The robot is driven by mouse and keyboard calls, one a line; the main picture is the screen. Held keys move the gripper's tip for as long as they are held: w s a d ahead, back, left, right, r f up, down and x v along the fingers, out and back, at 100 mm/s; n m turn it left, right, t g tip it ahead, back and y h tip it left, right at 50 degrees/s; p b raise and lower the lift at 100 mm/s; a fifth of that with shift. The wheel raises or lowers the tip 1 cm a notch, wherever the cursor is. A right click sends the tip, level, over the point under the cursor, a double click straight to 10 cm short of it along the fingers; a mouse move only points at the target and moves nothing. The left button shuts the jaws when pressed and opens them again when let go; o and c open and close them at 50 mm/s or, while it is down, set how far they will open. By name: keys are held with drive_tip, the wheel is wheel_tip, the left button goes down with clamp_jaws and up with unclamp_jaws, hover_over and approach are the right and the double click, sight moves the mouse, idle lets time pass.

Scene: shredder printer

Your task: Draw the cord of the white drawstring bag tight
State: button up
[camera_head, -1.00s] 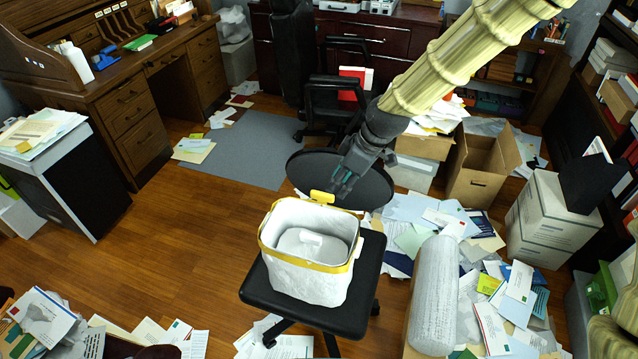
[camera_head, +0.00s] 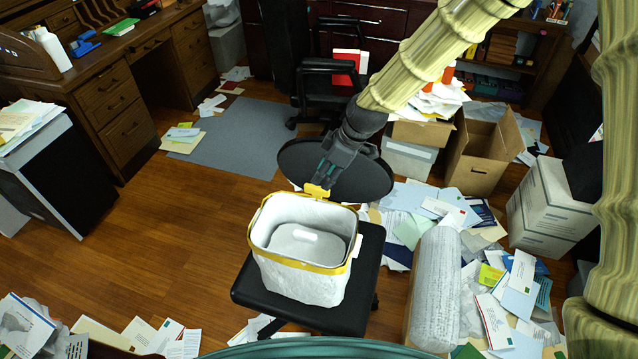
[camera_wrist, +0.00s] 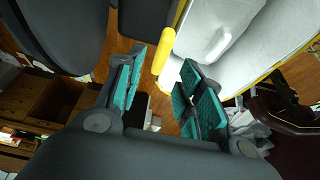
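The white drawstring bag (camera_head: 300,277) stands upright and wide open on the black chair seat (camera_head: 345,318). A yellow cord (camera_head: 340,270) runs round its rim, with a yellow tab (camera_head: 316,190) at the far side. Inside lies a white lidded-looking shape (camera_head: 300,238). My gripper (camera_head: 324,180) is at the tab, fingers pointing down toward it. In the wrist view the yellow tab (camera_wrist: 163,50) shows between the teal-padded fingers of my gripper (camera_wrist: 162,65), which stand apart with gaps beside it. The bag's white side (camera_wrist: 220,35) is to the right there.
The chair's round black backrest (camera_head: 350,175) is just behind my gripper. Wooden floor (camera_head: 150,240) is clear on the left.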

sight(318, 187)
drive_tip(key=shift+x, duration=2.8)
drive_tip(key=shift+s, duration=0.1)
clamp_jaws()
